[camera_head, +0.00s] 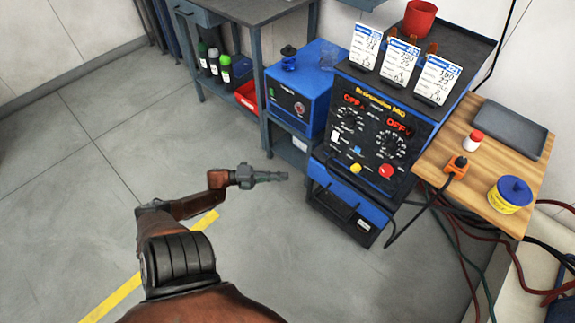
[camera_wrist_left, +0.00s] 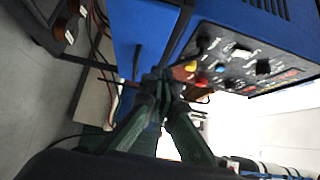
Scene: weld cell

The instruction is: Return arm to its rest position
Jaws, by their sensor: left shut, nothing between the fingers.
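My left arm reaches up from the bottom of the head view. Its gripper (camera_head: 284,176) is shut and empty, held over the floor to the left of the welding machine (camera_head: 322,168). In the left wrist view the two dark fingers of the left gripper (camera_wrist_left: 160,78) meet at their tips. Beyond them is the machine's control panel (camera_wrist_left: 228,60) with its knobs and buttons. The fingertips appear apart from the machine, though the exact gap is hard to tell. My right gripper is in neither view.
A blue box unit (camera_head: 301,98) stands behind the gripper. Price-like cards (camera_head: 400,62) and a red cup (camera_head: 420,18) are on the machine. A wooden table (camera_head: 520,190) at right holds a tray (camera_head: 508,128) and a yellow tub (camera_head: 508,196). The floor at left is clear.

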